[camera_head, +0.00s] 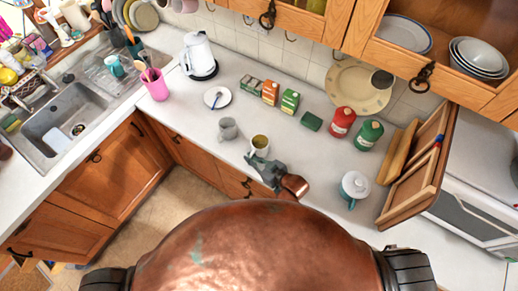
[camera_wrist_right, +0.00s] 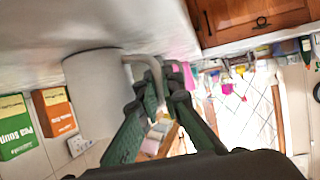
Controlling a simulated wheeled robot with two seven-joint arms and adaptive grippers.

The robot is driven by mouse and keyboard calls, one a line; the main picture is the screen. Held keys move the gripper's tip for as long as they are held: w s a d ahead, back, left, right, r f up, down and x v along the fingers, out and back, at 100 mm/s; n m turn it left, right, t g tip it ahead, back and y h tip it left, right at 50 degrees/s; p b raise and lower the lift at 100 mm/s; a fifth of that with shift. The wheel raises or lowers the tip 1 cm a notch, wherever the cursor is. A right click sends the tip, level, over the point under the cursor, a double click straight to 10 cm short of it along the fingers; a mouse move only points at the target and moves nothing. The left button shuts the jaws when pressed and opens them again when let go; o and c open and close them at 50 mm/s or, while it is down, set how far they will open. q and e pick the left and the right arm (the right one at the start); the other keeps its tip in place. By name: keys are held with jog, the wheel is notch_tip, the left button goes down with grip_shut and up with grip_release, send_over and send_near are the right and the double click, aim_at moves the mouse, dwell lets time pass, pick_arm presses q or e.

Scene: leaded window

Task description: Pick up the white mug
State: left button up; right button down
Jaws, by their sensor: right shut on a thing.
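The white mug (camera_head: 260,144) is near the front of the counter, with a yellowish inside showing in the head view. My right gripper (camera_head: 262,162) is at its near side. In the right wrist view the mug (camera_wrist_right: 96,92) fills the left middle, and its handle (camera_wrist_right: 152,68) lies between the fingers of my right gripper (camera_wrist_right: 158,88), which are shut on it. I cannot tell whether the mug's base touches the counter. My left gripper is not in view.
A grey mug (camera_head: 228,128) stands close by on the left. An open cabinet door (camera_head: 412,180) juts out at right.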

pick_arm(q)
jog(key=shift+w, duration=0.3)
pick_arm(e)
jog(key=shift+r, duration=0.1)
jog(key=shift+r, duration=0.2)
jog(key=shift+r, duration=0.7)
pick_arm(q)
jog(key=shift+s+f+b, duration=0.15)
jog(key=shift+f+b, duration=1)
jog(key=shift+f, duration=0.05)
pick_arm(e)
jog(key=s+a+r, duration=0.8)
jog(key=a+r, duration=0.3)
jog(key=shift+a, duration=0.2)
jog(key=shift+r, duration=0.1)
dwell(0.4)
